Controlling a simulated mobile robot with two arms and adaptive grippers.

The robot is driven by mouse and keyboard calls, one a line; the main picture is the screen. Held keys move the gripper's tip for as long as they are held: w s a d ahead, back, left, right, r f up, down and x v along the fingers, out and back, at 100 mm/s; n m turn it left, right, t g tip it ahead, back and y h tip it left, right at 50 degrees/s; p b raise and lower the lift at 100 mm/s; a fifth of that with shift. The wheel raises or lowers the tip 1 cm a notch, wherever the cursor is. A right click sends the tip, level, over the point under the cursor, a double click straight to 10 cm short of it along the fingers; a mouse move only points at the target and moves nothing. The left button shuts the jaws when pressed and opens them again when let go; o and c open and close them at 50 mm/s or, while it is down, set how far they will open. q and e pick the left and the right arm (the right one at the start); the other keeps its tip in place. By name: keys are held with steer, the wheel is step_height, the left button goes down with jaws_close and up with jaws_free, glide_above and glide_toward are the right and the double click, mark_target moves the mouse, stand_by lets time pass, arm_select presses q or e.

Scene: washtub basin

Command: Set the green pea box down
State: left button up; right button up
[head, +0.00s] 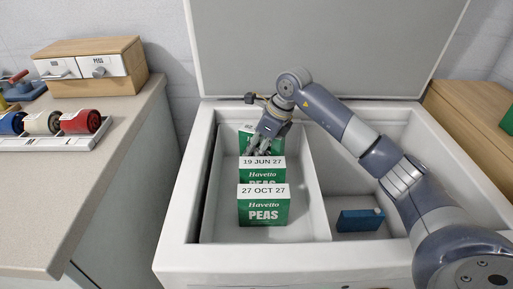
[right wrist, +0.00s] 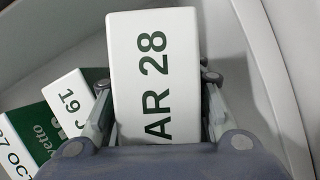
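A green pea box (head: 246,139) with a white top is at the back of the freezer's left compartment. In the right wrist view its white top (right wrist: 153,70) reads "AR 28", the start covered or cut off. My right gripper (head: 262,147) reaches down over it, its fingers close against both sides of the box. I cannot tell whether its bottom touches the floor. In front stand a pea box marked 19 JUN 27 (head: 263,165) and a pea box marked 27 OCT 27 (head: 263,210), upright in a row. My left gripper is not in view.
The white chest freezer (head: 172,240) has its lid (head: 320,45) raised. A divider separates the right compartment, where a blue box (head: 360,220) lies. A counter (head: 75,190) with cans on a rack (head: 50,143) and a wooden drawer box (head: 125,65) stands at left.

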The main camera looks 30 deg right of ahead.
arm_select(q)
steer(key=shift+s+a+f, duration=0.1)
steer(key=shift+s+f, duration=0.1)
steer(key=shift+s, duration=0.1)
arm_select(e)
steer(key=shift+o, duration=0.5)
steer(key=shift+r, duration=0.1)
steer(key=shift+r, duration=0.25)
steer(key=shift+w+p+v, duration=0.2)
steer(key=shift+p+v, duration=0.25)
steer(key=shift+v, duration=0.6)
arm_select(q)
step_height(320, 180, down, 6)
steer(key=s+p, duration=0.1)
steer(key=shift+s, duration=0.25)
arm_select(e)
steer(key=v, duration=1)
steer(key=shift+s+r, duration=0.2)
steer(key=shift+r, duration=0.05)
